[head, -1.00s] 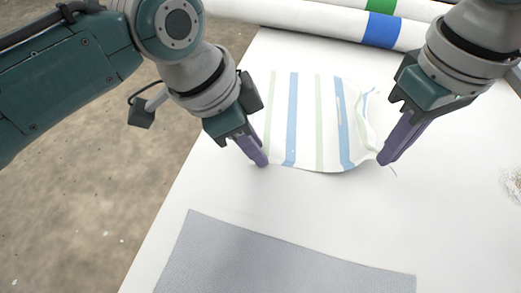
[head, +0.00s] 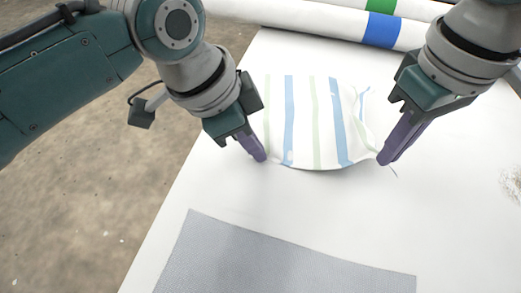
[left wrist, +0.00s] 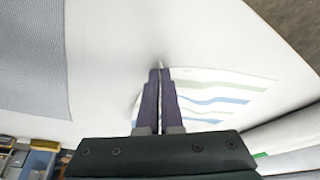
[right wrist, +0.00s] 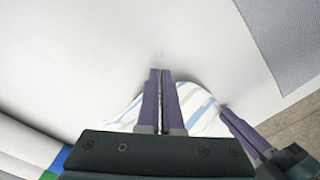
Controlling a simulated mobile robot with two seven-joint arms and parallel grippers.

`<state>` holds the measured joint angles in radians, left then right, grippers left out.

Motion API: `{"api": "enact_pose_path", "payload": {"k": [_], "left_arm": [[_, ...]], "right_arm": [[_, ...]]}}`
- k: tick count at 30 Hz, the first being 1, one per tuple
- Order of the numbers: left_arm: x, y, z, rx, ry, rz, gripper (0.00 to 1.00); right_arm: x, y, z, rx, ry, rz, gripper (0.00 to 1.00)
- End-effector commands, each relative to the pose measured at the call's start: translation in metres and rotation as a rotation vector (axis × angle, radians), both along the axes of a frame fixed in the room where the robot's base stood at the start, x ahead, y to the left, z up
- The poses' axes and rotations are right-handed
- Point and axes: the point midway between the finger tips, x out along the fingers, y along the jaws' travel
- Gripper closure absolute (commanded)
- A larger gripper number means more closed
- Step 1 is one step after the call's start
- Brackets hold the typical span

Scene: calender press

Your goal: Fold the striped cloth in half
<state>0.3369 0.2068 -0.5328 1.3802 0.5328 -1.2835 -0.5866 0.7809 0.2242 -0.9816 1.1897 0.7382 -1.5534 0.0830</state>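The striped cloth (head: 301,120), white with blue and green stripes, lies on the white table below the rolls. Its near edge spans between my two grippers, sagging slightly, and its right side is wrinkled. My left gripper (head: 259,156) is shut on the near left corner, with a thin white sliver between its fingers in the left wrist view (left wrist: 160,68). My right gripper (head: 384,160) is shut at the near right corner, where the cloth gathers toward its fingers. The cloth shows partly behind the fingers in the right wrist view (right wrist: 192,103). The fingers hide the pinched corners.
A grey cloth (head: 285,262) lies flat on the table (head: 190,190) nearer to me. White rolls with blue and green bands (head: 320,20) lie along the far side. A small pale tangle (head: 513,184) sits at the right edge. White surface between the two cloths is clear.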

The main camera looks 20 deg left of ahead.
Motion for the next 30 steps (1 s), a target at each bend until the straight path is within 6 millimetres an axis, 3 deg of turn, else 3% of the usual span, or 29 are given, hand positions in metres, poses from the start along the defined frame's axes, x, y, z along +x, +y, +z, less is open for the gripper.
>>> {"api": "enact_pose_path", "payload": {"k": [5, 15, 30], "left_arm": [[0.001, 0.0, 0.006, 0.0, -0.002, -0.001, 1.0], [0.0, 0.0, 0.048, 0.001, -0.002, 0.001, 1.0], [0.001, 0.0, 0.053, 0.002, -0.001, 0.0, 1.0]], "right_arm": [[0.0, 0.0, 0.0, 0.0, 0.0, 0.0, 1.0], [0.0, 0.0, 0.0, 0.0, 0.0, 0.0, 1.0], [0.001, 0.0, 0.003, 0.0, -0.003, 0.003, 1.0]]}}
